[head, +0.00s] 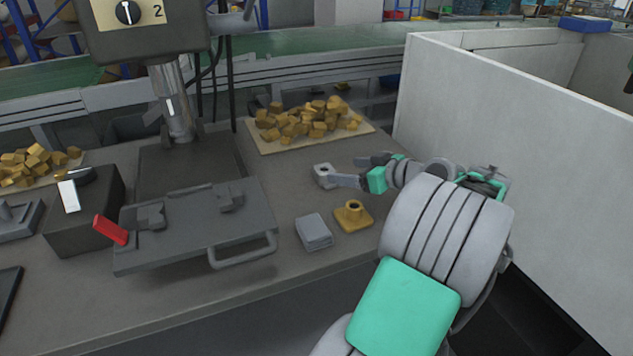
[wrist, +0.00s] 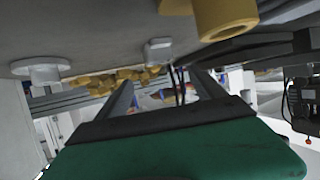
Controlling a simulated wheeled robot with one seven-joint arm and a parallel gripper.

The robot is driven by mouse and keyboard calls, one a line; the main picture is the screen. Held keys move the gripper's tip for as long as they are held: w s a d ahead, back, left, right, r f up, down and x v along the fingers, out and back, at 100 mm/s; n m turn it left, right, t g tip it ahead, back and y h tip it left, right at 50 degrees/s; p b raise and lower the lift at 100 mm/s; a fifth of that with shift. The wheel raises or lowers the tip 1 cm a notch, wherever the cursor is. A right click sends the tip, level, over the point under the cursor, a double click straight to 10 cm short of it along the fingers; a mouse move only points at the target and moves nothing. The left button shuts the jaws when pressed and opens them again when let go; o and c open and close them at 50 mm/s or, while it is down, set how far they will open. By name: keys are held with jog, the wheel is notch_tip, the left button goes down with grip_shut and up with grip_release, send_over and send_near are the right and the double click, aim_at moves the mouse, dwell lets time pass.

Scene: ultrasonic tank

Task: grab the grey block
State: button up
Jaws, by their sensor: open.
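A small grey block (head: 323,172) with a dark spot on top stands on the bench, just left of my gripper (head: 353,170). My gripper is open and empty, its two fingers spread and pointing toward the block without visibly holding it. The wrist view appears upside down, with the bench along the top. There a small grey block (wrist: 158,50) shows ahead, between the lines of the fingers (wrist: 165,85). A flat grey square piece (head: 313,232) lies nearer the bench's front edge.
A yellow flanged piece (head: 353,215) stands close by; it also shows in the wrist view (wrist: 222,18). A grey round flanged piece (wrist: 38,70) shows there too. A tray of yellow pieces (head: 310,120) lies behind. A press fixture (head: 195,235) is left, a white wall (head: 520,120) right.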

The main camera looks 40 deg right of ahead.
aim_at(321, 168)
jog(key=shift+w+f, duration=0.3)
jog(key=shift+f, duration=0.25)
jog(key=x, duration=0.7)
jog(key=shift+w+d+b, duration=0.15)
jog(key=shift+w+b, duration=0.2)
jog(key=shift+b, duration=0.05)
jog(key=shift+r, duration=0.1)
jog(key=c, duration=1.7)
